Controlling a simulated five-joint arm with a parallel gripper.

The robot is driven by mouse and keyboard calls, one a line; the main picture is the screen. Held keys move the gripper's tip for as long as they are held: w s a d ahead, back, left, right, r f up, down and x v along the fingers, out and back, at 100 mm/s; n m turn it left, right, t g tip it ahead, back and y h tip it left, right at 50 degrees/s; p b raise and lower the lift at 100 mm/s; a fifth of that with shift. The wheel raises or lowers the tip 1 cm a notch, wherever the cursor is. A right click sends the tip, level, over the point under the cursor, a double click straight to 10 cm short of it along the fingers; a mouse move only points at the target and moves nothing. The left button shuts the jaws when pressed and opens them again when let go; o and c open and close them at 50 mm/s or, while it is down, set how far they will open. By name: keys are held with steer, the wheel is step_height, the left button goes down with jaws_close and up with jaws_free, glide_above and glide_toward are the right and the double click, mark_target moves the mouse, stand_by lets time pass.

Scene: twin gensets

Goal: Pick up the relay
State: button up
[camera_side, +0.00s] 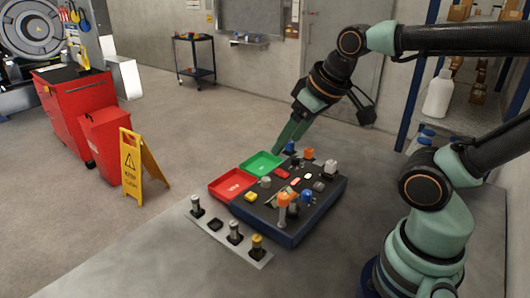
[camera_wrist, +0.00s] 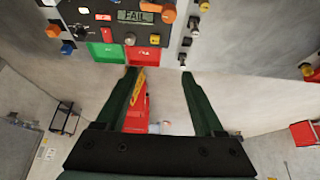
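My gripper (camera_side: 278,150) points down just above the far edge of the green tray (camera_side: 262,164) in the side view. In the wrist view its two dark green fingers (camera_wrist: 158,73) are spread apart with nothing between them. A dark blue-edged panel (camera_side: 291,233) carries several small parts, among them orange (camera_side: 284,202), blue (camera_side: 307,197) and white-grey (camera_side: 330,166) ones. I cannot tell which small part is the relay. In the wrist view the panel is at the top, beyond the fingertips, with a display (camera_wrist: 135,16) reading FAIL.
A red tray (camera_side: 233,184) adjoins the green one beside the panel. A grey strip (camera_side: 222,238) with several upright knobbed parts lies at the front left. A yellow floor sign (camera_side: 154,178) and red cabinets (camera_side: 72,105) stand farther left. The bench front is bare.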

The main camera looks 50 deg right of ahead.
steer(key=m+g, duration=0.6)
steer(key=m, duration=1.2)
glide_above(333, 161)
step_height(333, 161, down, 7)
step_height(333, 161, down, 11)
steer(key=shift+f, duration=0.2)
jaws_close()
